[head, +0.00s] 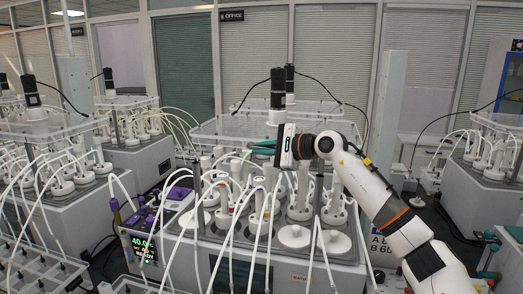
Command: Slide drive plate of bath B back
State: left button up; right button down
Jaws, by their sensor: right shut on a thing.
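The drive plate (215,127) is a clear sheet above the central bath (350,262), with an upright black motor (278,88) on it. The plate lies toward the back of this bath, and the front row of bottles and white lids stands uncovered. My right gripper (262,147) comes in from the right, its teal fingers at the plate's front edge below the motor. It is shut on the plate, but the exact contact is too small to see. The bath's label is too small to read. My left gripper is not in view.
White tubes arch over the front of the central bath, close below my right arm. A purple-topped unit with a lit display (143,246) stands at its left. Other baths with clear plates stand at left and right. White lids (294,237) lie at the front.

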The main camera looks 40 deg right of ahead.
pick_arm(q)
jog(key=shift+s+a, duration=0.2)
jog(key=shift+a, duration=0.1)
pick_arm(e)
jog(key=c, duration=1.5)
grip_release()
jog(key=shift+s, duration=0.1)
